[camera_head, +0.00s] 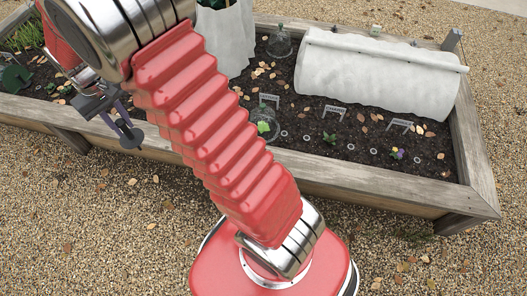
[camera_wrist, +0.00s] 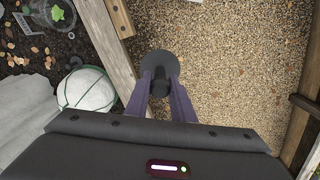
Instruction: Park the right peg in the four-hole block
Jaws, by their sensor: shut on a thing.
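My gripper (camera_wrist: 160,88) is shut on a dark grey piece with a wide round disc (camera_wrist: 158,64) and a short knob. I cannot tell whether this is the right peg. In the head view my gripper (camera_head: 120,122) hangs at the left, in front of the raised bed's front board, and the dark disc (camera_head: 131,138) shows at its tips. In the wrist view the piece is over gravel, apart from the bed's edge. I cannot make out a four-hole block in either view.
A raised bed (camera_head: 330,182) holds a white covered tunnel (camera_head: 375,75), glass cloches (camera_head: 280,43), labels and seedlings. A white round thing with green bands (camera_wrist: 88,88) lies left of my fingers. Another wooden edge (camera_wrist: 299,120) stands at right. Gravel (camera_wrist: 235,60) between is clear.

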